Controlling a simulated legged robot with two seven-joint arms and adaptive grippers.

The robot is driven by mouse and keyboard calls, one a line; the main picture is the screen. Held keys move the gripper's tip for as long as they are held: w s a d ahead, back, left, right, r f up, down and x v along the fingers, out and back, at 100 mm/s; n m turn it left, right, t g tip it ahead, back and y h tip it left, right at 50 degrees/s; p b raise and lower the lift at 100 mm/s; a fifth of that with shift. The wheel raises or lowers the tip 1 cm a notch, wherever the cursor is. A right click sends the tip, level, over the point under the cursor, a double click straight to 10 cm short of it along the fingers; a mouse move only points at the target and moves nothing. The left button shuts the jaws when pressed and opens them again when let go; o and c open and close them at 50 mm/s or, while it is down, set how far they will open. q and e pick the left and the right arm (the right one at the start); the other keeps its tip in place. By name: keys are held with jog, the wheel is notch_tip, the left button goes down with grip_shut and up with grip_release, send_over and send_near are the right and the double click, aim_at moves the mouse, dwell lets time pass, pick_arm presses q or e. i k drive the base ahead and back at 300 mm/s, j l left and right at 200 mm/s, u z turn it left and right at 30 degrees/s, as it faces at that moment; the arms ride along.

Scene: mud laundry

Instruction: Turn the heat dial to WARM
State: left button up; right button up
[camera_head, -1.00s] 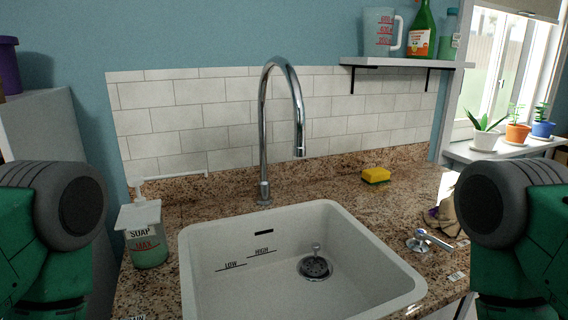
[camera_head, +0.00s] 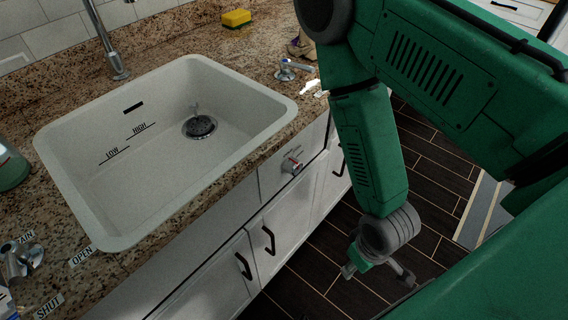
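A small metal knob with a red mark (camera_head: 291,165), which looks like the heat dial, sits on the white cabinet front below the sink's right side. No WARM lettering is readable beside it, and its setting cannot be told. My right gripper (camera_head: 378,276) hangs over the dark floor, lower and to the right of the knob and apart from it. Its fingers are spread and nothing shows between them. My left gripper is not in view.
The white sink (camera_head: 70,187) is set in a granite counter. A metal lever (camera_head: 20,258) stands by OPEN and SHUT labels, and a blue-tipped tap handle (camera_head: 290,70) is at the right. Dark cabinet handles (camera_head: 268,240) stick out below. A yellow sponge (camera_head: 236,18) lies behind.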

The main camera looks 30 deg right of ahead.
aim_at(293, 166)
jog(key=k+l, duration=0.15)
jog(key=l, duration=0.25)
jog(key=k+l, duration=0.1)
jog(key=l, duration=0.3)
jog(key=k+l, duration=0.15)
jog(key=l, duration=0.25)
jog(key=k+l+u, duration=0.1)
jog(key=l, duration=0.35)
jog(key=k+l, duration=0.2)
jog(key=l, duration=0.2)
jog(key=k+l, duration=0.15)
jog(key=l, duration=0.25)
jog(key=k+l, duration=0.15)
jog(key=l, duration=0.2)
jog(key=l+u, duration=0.05)
